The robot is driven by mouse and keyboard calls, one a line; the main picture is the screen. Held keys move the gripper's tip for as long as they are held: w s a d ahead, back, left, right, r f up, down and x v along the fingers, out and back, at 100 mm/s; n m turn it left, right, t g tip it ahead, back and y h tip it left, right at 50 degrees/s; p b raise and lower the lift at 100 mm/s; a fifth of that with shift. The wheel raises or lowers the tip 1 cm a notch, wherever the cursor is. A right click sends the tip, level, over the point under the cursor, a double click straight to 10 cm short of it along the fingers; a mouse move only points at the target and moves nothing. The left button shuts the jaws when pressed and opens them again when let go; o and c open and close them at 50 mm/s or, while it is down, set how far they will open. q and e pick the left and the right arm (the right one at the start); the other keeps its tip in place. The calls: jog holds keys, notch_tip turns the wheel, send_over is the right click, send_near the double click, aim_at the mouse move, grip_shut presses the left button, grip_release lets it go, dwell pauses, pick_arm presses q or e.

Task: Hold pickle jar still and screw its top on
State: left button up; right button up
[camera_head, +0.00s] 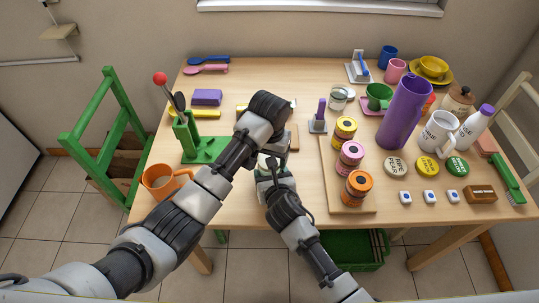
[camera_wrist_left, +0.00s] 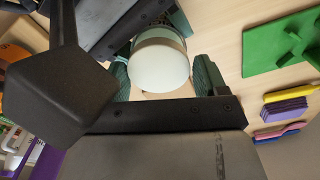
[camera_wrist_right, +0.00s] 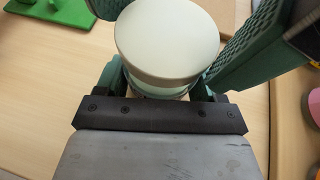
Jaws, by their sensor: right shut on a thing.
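The pickle jar with its pale cream top (camera_wrist_right: 168,42) stands at the front middle of the table, mostly hidden by my arms in the head view. The top also shows in the left wrist view (camera_wrist_left: 160,68). It sits on the jar; I cannot tell how tightly it is screwed. My right gripper (camera_wrist_right: 157,85) is shut on the jar below the top. My left gripper (camera_wrist_left: 162,78) is open, its green finger pads on either side of the top, very close to it. I cannot tell whether they touch.
An orange mug (camera_head: 160,182) and a green stand with utensils (camera_head: 195,143) are on the left. A green crate (camera_head: 345,250) is below the table.

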pick_arm(q)
jog(key=shift+o, duration=0.9)
jog(key=shift+r, duration=3.05)
jog(key=shift+w+r, duration=0.1)
jog(key=shift+r, duration=0.4)
notch_tip(320, 180, up, 11)
pick_arm(e)
jog(key=o, duration=1.3)
